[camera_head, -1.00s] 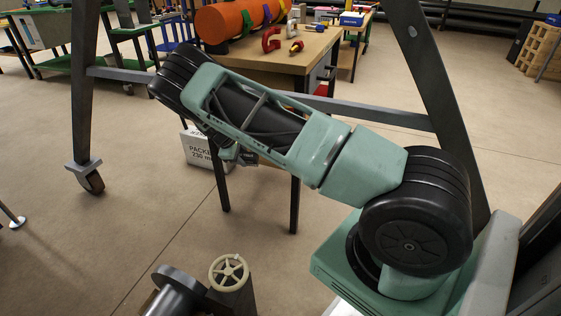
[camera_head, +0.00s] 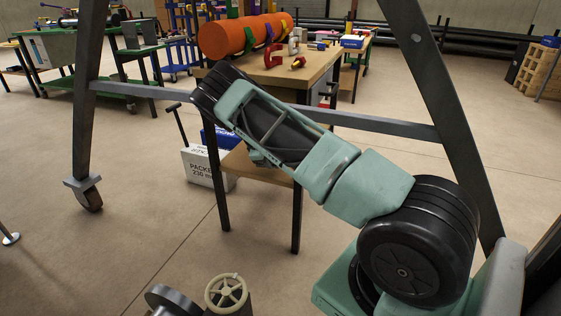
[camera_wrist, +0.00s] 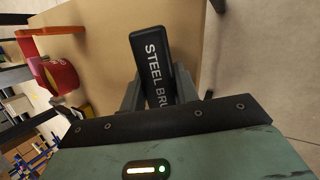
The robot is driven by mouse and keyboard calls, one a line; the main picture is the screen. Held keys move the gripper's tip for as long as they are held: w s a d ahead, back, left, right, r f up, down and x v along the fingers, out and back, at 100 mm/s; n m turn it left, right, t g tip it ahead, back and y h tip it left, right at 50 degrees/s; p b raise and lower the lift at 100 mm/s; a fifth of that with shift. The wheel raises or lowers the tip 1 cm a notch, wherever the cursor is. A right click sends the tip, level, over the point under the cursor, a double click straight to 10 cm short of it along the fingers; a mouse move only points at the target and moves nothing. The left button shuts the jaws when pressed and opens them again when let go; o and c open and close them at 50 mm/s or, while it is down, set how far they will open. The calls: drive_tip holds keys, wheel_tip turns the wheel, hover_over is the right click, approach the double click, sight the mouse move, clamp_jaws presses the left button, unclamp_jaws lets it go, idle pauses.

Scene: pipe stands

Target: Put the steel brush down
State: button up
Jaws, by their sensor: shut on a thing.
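The steel brush (camera_wrist: 153,60) is a black block lettered "STEEL BRU…" in white, seen in the wrist view; the end of the lettering is hidden by my gripper. My gripper (camera_wrist: 158,92) is shut on it, with a grey finger on each side. The brush is over the tan table top (camera_wrist: 110,40); I cannot tell whether it touches it. In the head view my arm hides the gripper and brush, and the wooden work table (camera_head: 318,72) stands behind the arm.
On the table are an orange pipe (camera_head: 235,36) and red clamps (camera_head: 271,57). A red object (camera_wrist: 60,74) lies left of the brush in the wrist view. A grey stand frame (camera_head: 375,125) crosses before the table. A white box (camera_head: 205,168) is on the floor.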

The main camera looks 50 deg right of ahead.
drive_tip(key=shift+s+d, duration=0.1)
drive_tip(key=shift+d, duration=1.1)
drive_tip(key=shift+s+d+f+b, duration=0.15)
drive_tip(key=shift+d+b, duration=0.1)
drive_tip(key=shift+d, duration=0.35)
drive_tip(key=shift+w+d+f+b, duration=0.1)
drive_tip(key=shift+d+f+b, duration=0.15)
drive_tip(key=shift+d, duration=0.3)
drive_tip(key=shift+s+d+f+b, duration=0.1)
drive_tip(key=shift+d+b, duration=0.15)
drive_tip(key=shift+d, duration=0.35)
drive_tip(key=shift+f, duration=0.15)
drive_tip(key=shift+f, duration=0.4)
drive_tip(key=o, duration=1)
drive_tip(key=shift+b, duration=0.3)
